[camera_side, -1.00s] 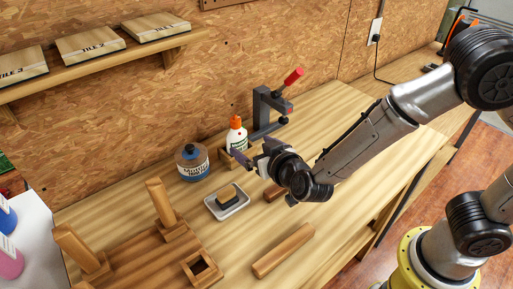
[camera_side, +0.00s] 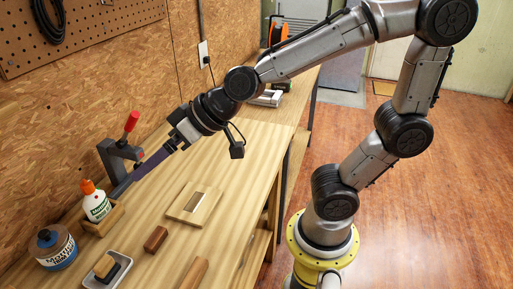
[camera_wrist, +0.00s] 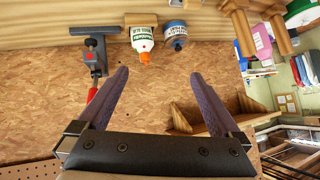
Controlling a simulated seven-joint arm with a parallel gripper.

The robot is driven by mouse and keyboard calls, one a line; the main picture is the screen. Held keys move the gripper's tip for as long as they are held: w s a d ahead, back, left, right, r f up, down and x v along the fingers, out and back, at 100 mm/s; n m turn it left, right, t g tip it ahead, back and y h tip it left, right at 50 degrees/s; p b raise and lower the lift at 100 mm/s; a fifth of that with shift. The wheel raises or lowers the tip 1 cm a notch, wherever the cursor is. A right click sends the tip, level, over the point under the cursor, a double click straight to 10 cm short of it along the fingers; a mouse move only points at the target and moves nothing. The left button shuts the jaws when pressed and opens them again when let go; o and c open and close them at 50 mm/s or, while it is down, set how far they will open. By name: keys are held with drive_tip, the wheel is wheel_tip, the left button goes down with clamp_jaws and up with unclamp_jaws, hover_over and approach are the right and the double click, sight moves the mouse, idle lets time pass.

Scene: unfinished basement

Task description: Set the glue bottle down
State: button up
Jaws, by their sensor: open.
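The glue bottle (camera_side: 96,204) is white with an orange cap. It stands upright in a small wooden holder (camera_side: 108,221) on the bench, and its lower part is hidden by the holder's walls. In the wrist view the glue bottle (camera_wrist: 142,38) shows upside down beyond the fingers, clear of both. My gripper (camera_side: 143,170) is open and empty, up and to the right of the bottle, near the red-handled clamp in the side view. In the wrist view its two purple fingers (camera_wrist: 161,74) stand wide apart with only the wall behind them.
A grey clamp with a red handle (camera_side: 131,121) stands beside the holder. A blue-brown jar (camera_side: 56,248) is on its other side. A metal tray (camera_side: 95,282) holds a block.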

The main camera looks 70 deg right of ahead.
drive_tip(key=s+d+f+g+h, duration=0.1)
drive_tip(key=s+d+g, duration=0.1)
drive_tip(key=s+d, duration=0.3)
drive_tip(key=s+d+g+h, duration=0.1)
drive_tip(key=s+d+h, duration=0.1)
drive_tip(key=s+d, duration=0.4)
drive_tip(key=s, duration=0.5)
drive_tip(key=shift+s+f+m+g+h, duration=0.2)
drive_tip(key=shift+f+m+g+h, duration=0.1)
drive_tip(key=shift+f+m+g, duration=0.1)
